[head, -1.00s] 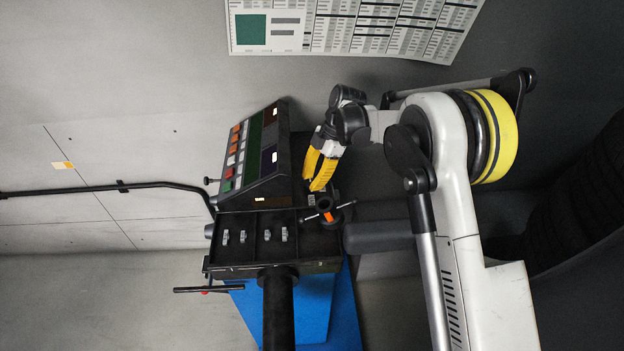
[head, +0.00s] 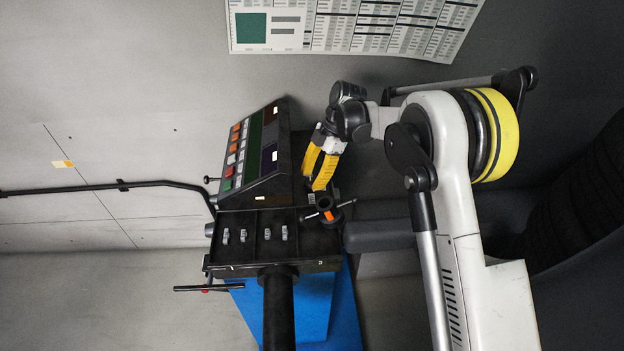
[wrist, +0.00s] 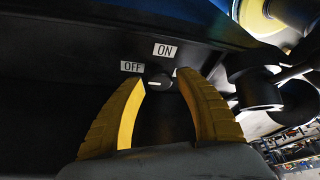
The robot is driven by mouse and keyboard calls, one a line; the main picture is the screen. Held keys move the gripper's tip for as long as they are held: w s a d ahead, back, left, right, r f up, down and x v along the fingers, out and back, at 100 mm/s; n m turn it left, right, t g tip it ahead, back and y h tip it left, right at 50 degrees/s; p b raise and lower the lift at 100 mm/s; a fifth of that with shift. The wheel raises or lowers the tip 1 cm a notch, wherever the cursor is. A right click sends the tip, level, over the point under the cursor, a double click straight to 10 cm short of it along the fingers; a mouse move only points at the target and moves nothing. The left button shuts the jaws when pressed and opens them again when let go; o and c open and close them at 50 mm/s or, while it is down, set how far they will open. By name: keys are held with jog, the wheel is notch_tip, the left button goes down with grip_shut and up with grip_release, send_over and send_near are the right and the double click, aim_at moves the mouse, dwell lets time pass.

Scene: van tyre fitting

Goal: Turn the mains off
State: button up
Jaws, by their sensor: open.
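The mains switch is a small round dark knob (wrist: 158,82) with a white mark, on a dark panel in the wrist view. An OFF label (wrist: 132,67) sits to its upper left and an ON label (wrist: 165,50) above it. The white mark lies nearly level on the knob's left part; I cannot tell exactly which label it points to. My gripper (wrist: 161,79) is open, its yellow fingers on either side of the knob; contact is unclear. In the head view my gripper (head: 313,187) is at the right side of the console (head: 285,160), and the knob is hidden.
A tray (head: 250,262) with several small grey weights is below the console. A dark shaft with an orange-marked handwheel (head: 325,210) is close under my fingers. A wall chart (head: 350,25) hangs above, and dark tyres (head: 580,205) stand at the right.

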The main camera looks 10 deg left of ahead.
jog(key=v, duration=1.1)
jog(key=shift+r, duration=0.25)
jog(key=s+d+r+m+t+h, duration=0.1)
jog(key=s+d+r+m+t, duration=0.4)
jog(key=s+d+r+m, duration=0.9)
jog(key=s+d+f+m+t+h, duration=0.1)
jog(key=s+d+f+m+t, duration=0.1)
jog(key=s+d+m, duration=0.3)
jog(key=s+d+f+m+t+h, duration=0.1)
jog(key=s+d+f+m+t, duration=0.1)
jog(key=s+d+m, duration=0.4)
jog(key=s+d+f, duration=0.1)
jog(key=s+d, duration=0.1)
jog(key=s, duration=0.3)
jog(key=shift+f+m+t+h, duration=0.3)
jog(key=shift+f+t, duration=0.05)
jog(key=shift+t, duration=0.05)
